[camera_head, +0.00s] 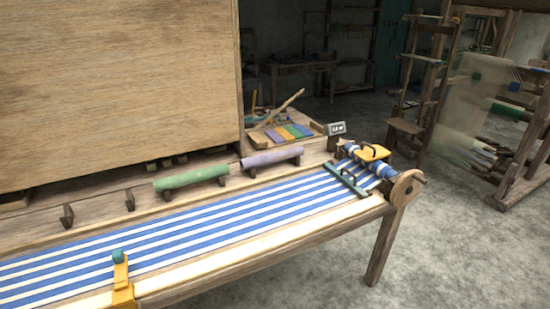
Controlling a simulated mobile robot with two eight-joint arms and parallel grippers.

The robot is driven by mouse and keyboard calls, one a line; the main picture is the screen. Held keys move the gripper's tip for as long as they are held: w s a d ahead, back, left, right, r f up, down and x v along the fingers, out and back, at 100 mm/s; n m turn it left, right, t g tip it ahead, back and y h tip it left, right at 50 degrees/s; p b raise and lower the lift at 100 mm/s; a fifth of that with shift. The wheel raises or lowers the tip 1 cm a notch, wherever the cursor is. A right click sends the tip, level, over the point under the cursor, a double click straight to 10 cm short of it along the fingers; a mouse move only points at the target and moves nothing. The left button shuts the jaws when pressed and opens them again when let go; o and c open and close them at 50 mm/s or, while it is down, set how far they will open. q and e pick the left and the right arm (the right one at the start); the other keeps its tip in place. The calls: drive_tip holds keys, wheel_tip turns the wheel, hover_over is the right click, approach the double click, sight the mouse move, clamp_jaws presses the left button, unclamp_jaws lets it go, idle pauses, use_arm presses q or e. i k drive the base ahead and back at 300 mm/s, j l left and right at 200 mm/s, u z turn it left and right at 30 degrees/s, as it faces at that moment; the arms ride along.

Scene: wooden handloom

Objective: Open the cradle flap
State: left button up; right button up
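A yellow plate with a dark arched handle (372,151) lies over the striped cloth roll at the right end of the loom. It looks closed down on the roll; I cannot tell for certain that it is the cradle flap. A dark green bar with upright pegs (346,180) lies across the striped cloth just left of it. A yellow bracket with a teal knob (121,278) stands at the loom's front edge. Neither of my grippers is in view.
Blue and white striped cloth (190,225) covers the loom bed. A green roller (191,177) and a purple roller (272,157) rest on brackets behind it. A big wooden panel (110,90) stands at the left. A wooden wheel (407,188) is at the right end. Open floor lies right.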

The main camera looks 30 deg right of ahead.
sight(370, 154)
drive_tip(key=z, duration=1.75)
drive_tip(key=i+l+u, duration=0.3)
drive_tip(key=i, duration=0.35)
drive_tip(key=i+l+u, duration=0.3)
drive_tip(key=i+l, duration=0.3)
drive_tip(key=i, duration=0.05)
